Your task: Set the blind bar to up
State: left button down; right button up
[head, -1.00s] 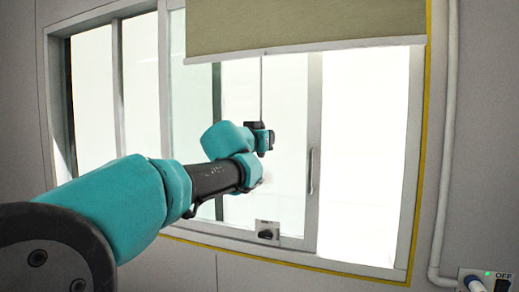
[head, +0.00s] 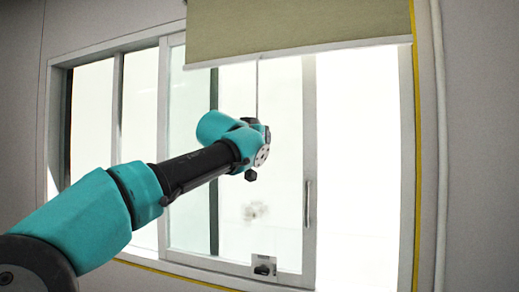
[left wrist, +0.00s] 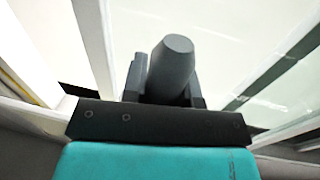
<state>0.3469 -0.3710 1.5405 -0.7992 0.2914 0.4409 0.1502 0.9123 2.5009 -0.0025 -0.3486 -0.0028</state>
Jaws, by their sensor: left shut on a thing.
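The olive blind (head: 290,25) hangs over the upper right of the window, partly lowered. Its pale bottom bar (head: 310,50) runs across below the top of the panes. A thin cord (head: 258,88) hangs from the bar to behind my left wrist. My left gripper (left wrist: 165,88) is shut on a grey tapered pull (left wrist: 173,62) in the left wrist view. In the head view my own wrist hides the jaws and pull, in front of the glass below the bar. My right gripper is in neither view.
The window has a grey frame (head: 309,120) and an upright handle (head: 308,203). A small box with a dark knob (head: 264,266) sits at the lower frame. A white pipe (head: 437,130) runs down the wall at right.

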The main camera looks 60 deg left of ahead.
pick_arm(q)
notch_tip(320, 180, up, 8)
dwell(0.5)
jog(key=c, duration=0.9)
grip_release()
jog(key=shift+s, duration=0.1)
